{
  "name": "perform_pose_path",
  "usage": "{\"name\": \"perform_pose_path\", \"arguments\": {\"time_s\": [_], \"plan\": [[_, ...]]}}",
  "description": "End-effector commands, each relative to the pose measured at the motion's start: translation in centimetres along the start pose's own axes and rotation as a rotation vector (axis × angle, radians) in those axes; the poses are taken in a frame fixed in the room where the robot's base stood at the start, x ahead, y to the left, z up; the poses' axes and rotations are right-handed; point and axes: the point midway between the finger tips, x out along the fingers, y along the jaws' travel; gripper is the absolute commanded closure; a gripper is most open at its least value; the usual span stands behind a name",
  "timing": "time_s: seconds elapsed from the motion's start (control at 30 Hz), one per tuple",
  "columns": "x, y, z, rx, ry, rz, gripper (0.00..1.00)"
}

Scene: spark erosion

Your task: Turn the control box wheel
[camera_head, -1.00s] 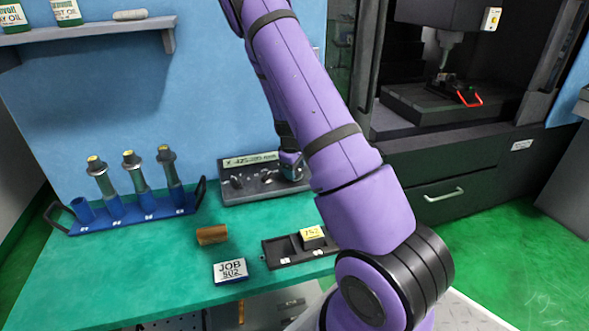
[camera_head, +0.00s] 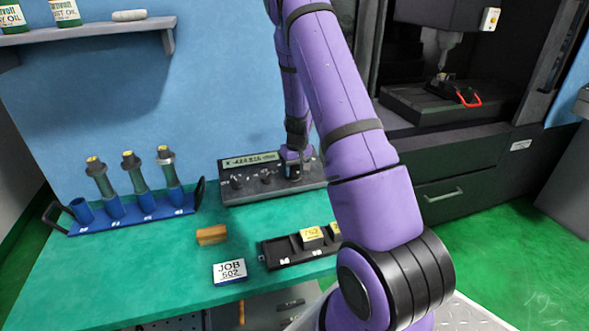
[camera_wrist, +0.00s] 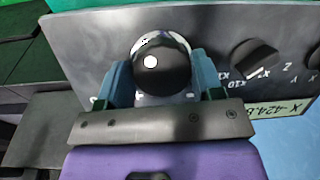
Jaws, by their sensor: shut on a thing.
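The control box (camera_head: 250,192) is a dark, sloped panel at the back of the green bench, with a lit display (camera_head: 250,160) showing an X reading near -424. Its wheel (camera_wrist: 160,62) is round, black and shiny with a pale spot, seen in the wrist view. My gripper (camera_wrist: 160,76) has one blue-grey finger on each side of the wheel and is shut on it. In the head view my gripper (camera_head: 294,163) is at the right part of the panel and hides the wheel.
Two selector knobs (camera_head: 237,181) are left of my gripper on the panel. A shelf (camera_head: 95,30) hangs above.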

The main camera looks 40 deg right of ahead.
Motion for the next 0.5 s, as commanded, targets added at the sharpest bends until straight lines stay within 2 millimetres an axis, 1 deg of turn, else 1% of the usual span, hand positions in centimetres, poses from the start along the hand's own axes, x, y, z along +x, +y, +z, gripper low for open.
{"name": "perform_pose_path", "arguments": {"time_s": [0.03, 0.5], "plan": [[0.21, -0.24, 0.29, 0.041, -0.005, -0.019, 0.63], [0.25, -0.22, 0.36, 0.469, 0.031, -0.143, 0.64]]}}
